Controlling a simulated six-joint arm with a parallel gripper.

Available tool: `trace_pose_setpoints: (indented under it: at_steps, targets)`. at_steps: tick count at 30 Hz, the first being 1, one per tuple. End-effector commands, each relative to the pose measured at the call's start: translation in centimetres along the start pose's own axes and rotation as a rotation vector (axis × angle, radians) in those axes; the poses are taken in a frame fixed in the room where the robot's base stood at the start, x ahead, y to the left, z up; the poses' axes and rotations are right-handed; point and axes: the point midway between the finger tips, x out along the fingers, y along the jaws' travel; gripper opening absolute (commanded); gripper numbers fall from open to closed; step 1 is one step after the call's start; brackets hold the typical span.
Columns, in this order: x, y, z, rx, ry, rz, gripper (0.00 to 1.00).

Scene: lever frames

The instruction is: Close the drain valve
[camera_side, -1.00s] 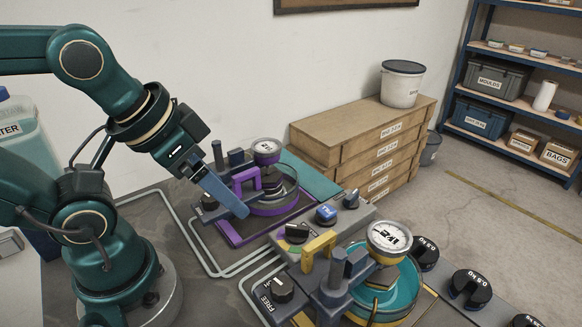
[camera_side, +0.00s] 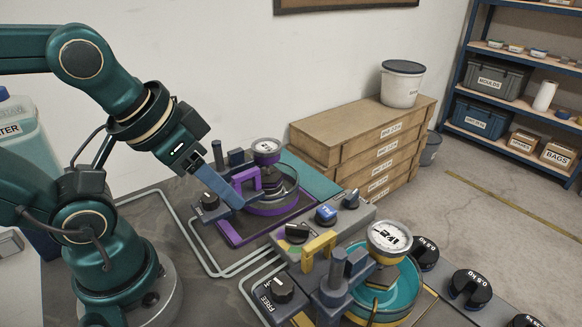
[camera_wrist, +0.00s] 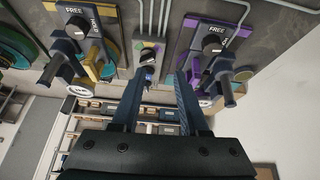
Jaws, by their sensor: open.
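My gripper (camera_side: 232,196) is open and empty. In the side view its fingers reach down and right, in front of the purple-trimmed station. A grey control box (camera_side: 368,215) stands between the two stations with a black knob (camera_side: 297,233), a blue knob (camera_side: 326,214) and a grey knob (camera_side: 351,199) on top. In the wrist view my two fingers (camera_wrist: 158,78) are spread apart, with the control box's blue knob (camera_wrist: 147,74) showing between them. No label I can read says drain, so I cannot tell which control is the drain valve.
The purple station (camera_side: 228,236) is by my gripper; the yellow-trimmed station (camera_side: 413,310) is nearer the camera. Each has a black FREE/HOLD knob, one at the front (camera_side: 280,289). Black weights (camera_side: 470,288) lie to the right. Wooden drawers (camera_side: 345,143) stand behind.

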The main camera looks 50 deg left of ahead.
Motion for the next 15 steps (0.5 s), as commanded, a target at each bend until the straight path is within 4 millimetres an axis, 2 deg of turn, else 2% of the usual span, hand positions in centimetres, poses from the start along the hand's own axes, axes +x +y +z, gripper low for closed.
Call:
trace_pose_setpoints:
  at_steps: [3, 8, 11, 15]
  targets:
    - [-1.0, -0.3, -2.9, -0.065, 0.072, -0.013, 0.45]
    - [-1.1, -0.3, -7.3, -0.137, 0.101, -0.027, 0.45]
    - [-0.4, -0.2, -10.1, -0.172, 0.106, -0.034, 0.45]
    - [1.6, 0.3, -13.8, -0.211, 0.097, -0.045, 0.45]
